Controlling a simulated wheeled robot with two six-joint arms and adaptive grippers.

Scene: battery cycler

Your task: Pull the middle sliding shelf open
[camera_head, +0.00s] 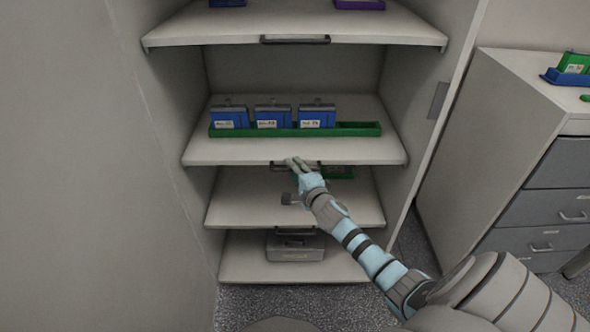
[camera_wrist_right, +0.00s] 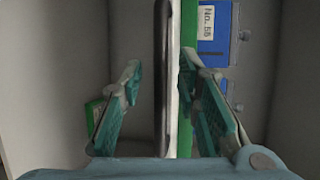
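The sliding shelf (camera_head: 240,153) at the middle height of the cabinet carries a green tray (camera_head: 357,129) with three blue battery units (camera_head: 273,117). Its dark bar handle (camera_head: 280,168) is on the front edge, partly covered by my right gripper (camera_head: 297,163). In the right wrist view the handle (camera_wrist_right: 161,70) runs between the two teal fingers of the right gripper (camera_wrist_right: 165,108). The fingers are open, with a gap on each side of the handle. My left gripper is not in view.
A higher shelf (camera_head: 200,32) and two lower shelves (camera_head: 240,210) sit in the same cabinet. A grey box (camera_head: 296,250) is on the lowest one. A drawer cabinet (camera_head: 500,130) stands to the right. The floor in front shows no objects.

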